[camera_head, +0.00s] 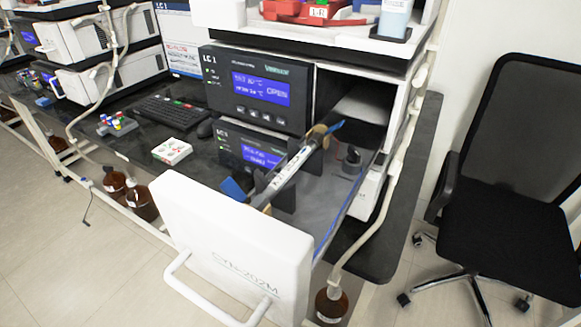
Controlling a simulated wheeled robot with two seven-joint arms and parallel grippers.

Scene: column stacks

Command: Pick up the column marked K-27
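A slim metal column (290,170) with a pale label lies tilted across dark holders in an open pulled-out oven drawer, whose white front (235,245) has a handle. Small print shows on the column, but I cannot read whether it says K-27. A tan fitting and a blue tip are near its upper end, and a blue piece (233,188) is near its lower end. No other column is clearly visible. Neither of my grippers is in view.
Instrument displays (262,88) stand behind the drawer, the upper reading OPEN. A keyboard (168,112) and a white box (172,151) lie on the dark bench. Brown bottles (141,203) stand below left. A black office chair (515,180) stands at right. White tubing runs beside the drawer.

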